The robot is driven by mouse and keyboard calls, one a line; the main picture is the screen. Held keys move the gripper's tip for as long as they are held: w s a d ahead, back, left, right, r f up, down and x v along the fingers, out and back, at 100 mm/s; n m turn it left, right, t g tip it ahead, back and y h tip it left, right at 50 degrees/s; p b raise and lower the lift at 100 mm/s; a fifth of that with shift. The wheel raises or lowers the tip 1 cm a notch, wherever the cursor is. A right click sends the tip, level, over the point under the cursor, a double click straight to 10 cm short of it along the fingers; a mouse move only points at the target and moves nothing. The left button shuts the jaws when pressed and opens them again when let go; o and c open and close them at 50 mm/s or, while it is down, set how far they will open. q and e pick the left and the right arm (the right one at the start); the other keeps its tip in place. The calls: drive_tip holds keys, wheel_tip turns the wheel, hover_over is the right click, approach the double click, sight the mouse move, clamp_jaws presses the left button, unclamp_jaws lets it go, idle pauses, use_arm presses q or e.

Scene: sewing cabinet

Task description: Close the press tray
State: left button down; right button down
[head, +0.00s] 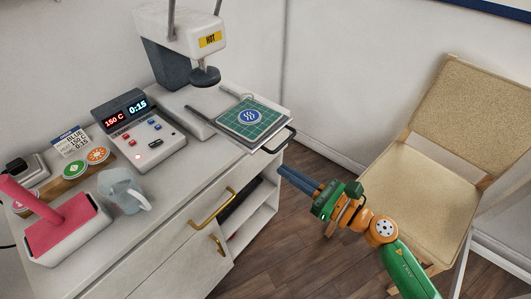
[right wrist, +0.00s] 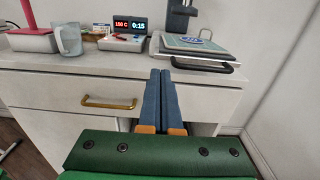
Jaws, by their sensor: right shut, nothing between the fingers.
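The press tray (head: 226,126) is slid out at the front of the heat press (head: 185,40), on top of the white cabinet. A green gridded mat with a round blue patch (head: 251,117) lies on it. Its dark handle (head: 284,141) sticks out past the cabinet's front edge, and the handle also shows in the right wrist view (right wrist: 203,67). My right gripper (head: 281,172) is shut and empty, in front of the cabinet, just below and apart from the handle. In the right wrist view its blue fingers (right wrist: 160,74) lie together, pointing at the cabinet front. My left gripper is not in view.
A control box (head: 137,128) reads 150 C and 0:15. A wooden chair (head: 430,170) stands at the right. Brass drawer handles (head: 212,206) jut from the cabinet front.

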sight(255, 152)
drive_tip(key=x, duration=0.7)
drive_tip(key=shift+a+p, duration=0.1)
drive_tip(key=shift+p, duration=0.2)
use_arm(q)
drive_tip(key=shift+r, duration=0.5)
